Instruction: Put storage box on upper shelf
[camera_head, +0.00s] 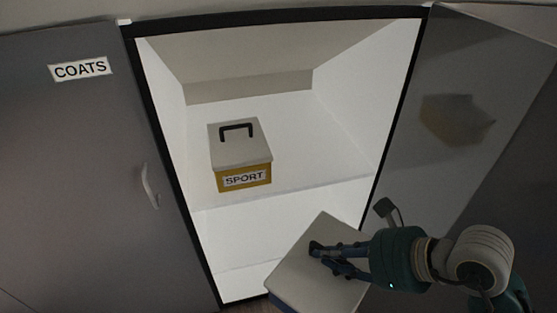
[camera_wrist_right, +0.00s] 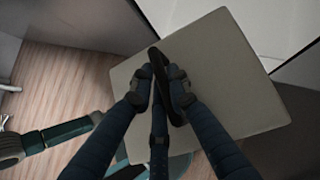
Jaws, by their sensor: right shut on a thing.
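The storage box (camera_head: 336,284) has a pale lid and a dark blue side. It is in the lower middle of the head view, in front of the open cupboard. My right gripper (camera_head: 318,254) is shut on the handle on top of its lid. The lid also fills the middle of the right wrist view (camera_wrist_right: 235,85), with the gripper fingers (camera_wrist_right: 165,85) closed around the dark handle. The box is tilted in the head view. The upper shelf (camera_head: 310,150) is white and open at the front. My left gripper is not in view.
A yellow box labelled SPORT (camera_head: 243,178) stands on the left of the upper shelf; the shelf's right part is free. A grey door labelled COATS (camera_head: 80,160) is at the left. An open door (camera_head: 455,110) stands at the right. Wood floor (camera_wrist_right: 60,75) shows below.

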